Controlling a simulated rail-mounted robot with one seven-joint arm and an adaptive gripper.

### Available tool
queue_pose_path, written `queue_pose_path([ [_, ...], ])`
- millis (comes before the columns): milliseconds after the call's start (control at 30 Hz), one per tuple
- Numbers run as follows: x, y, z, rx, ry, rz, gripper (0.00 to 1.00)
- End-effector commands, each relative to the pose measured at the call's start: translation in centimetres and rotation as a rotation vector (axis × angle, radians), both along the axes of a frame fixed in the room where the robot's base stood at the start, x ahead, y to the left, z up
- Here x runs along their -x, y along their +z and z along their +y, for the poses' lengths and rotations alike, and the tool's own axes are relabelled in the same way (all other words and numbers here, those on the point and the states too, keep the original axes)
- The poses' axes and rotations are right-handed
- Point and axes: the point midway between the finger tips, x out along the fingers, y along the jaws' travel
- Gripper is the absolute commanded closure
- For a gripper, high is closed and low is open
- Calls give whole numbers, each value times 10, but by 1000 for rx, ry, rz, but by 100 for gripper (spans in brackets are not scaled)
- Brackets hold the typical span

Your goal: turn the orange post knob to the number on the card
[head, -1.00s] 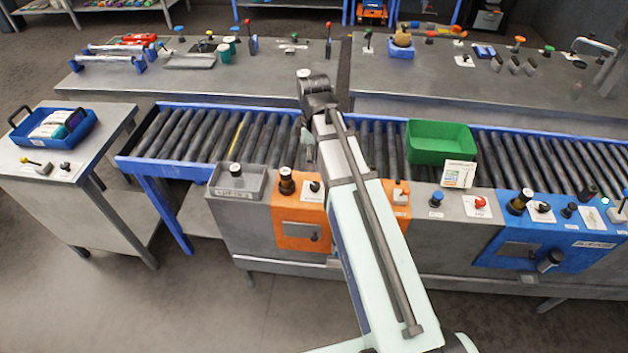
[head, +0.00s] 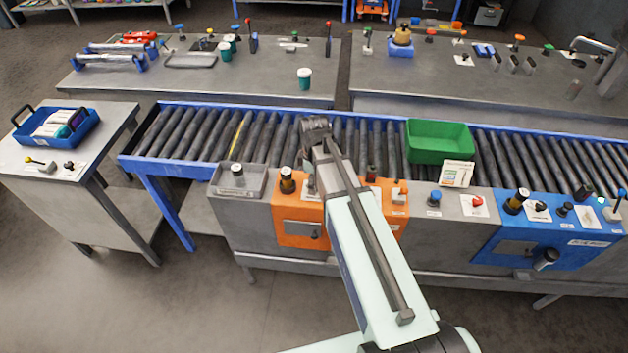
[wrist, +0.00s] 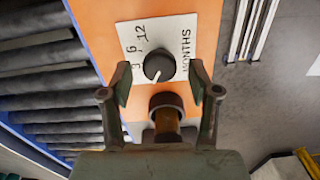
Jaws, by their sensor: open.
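The orange post (head: 288,212) stands in front of the conveyor. Its dark round knob (wrist: 159,67) sits on a white dial plate (wrist: 180,30) reading 12, 6, 3 and MONTHS. The knob's white pointer line aims toward the bottom of the wrist view, slightly left, away from the visible numbers. My gripper (wrist: 158,72) is open, with its fingertips on either side of the knob and apart from it; the left finger hides part of the plate. A white card (head: 457,173) leans by the green bin; its number is too small to read.
A dark-capped amber cylinder (wrist: 166,108) stands on the post beside the knob, between my fingers lower in the wrist view. The green bin (head: 438,157) sits on the conveyor (head: 200,135). A blue post (head: 510,230) stands at right.

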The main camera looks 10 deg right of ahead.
Motion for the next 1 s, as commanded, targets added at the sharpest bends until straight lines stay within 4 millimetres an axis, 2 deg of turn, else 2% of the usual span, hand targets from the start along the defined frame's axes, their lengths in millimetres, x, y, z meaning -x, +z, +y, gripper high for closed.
queue_pose_path([
  [233,0,0,0,0,0,0,39],
  [400,0,0,0,0,0,0,98],
  [767,0,-1,0,0,-25,1,98],
  [1000,0,-1,0,0,-139,1,98],
])
